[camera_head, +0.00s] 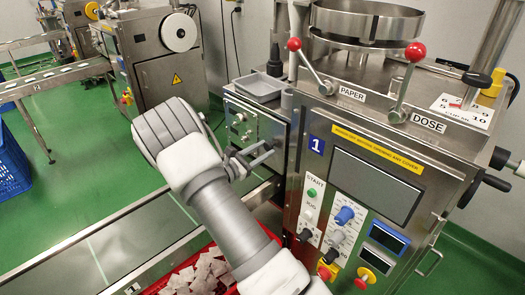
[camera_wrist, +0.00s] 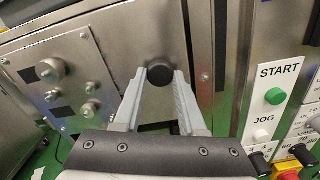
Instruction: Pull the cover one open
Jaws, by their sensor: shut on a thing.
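The metal cover (camera_wrist: 125,40) is a flat steel panel on the side of the machine marked 1. It shows in the head view (camera_head: 278,131) behind my gripper, partly hidden by it. A round black knob (camera_wrist: 159,72) stands out from the cover. My gripper (camera_wrist: 160,80) is shut on this knob, with one finger on each side of it. In the head view my gripper (camera_head: 264,151) reaches the cover from the left, and the knob is hard to make out there. I cannot tell whether the cover stands slightly ajar.
A control panel with knobs (camera_wrist: 60,80) lies left of the cover. The START and JOG panel (camera_head: 311,212) is on the machine's front. A red crate of teabags (camera_head: 203,272) lies below my arm. A grey tray (camera_head: 259,87) sits above the cover.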

